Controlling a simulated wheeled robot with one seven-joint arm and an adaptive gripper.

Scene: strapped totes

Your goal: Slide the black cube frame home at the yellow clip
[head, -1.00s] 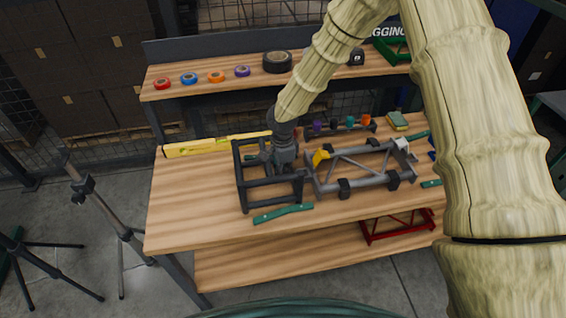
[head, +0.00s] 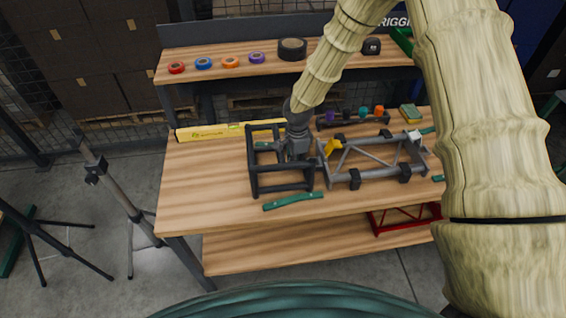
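The black cube frame (head: 251,172) stands on the wooden workbench, left of the grey truss (head: 372,174). The yellow clip (head: 331,147) sits at the upper left end of the truss, close to the cube frame's right side. I cannot tell whether the frame touches the truss. My gripper (head: 298,156) points down at the frame's right part, by its upper bars. The fingertips are small and dark against the frame, so their opening and any hold on a bar do not show clearly.
A green strap piece (head: 293,201) lies in front of the frame. A yellow spirit level (head: 215,132) lies behind it to the left. A rack with coloured knobs (head: 352,120) stands behind the truss. The bench's left part (head: 200,190) is clear.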

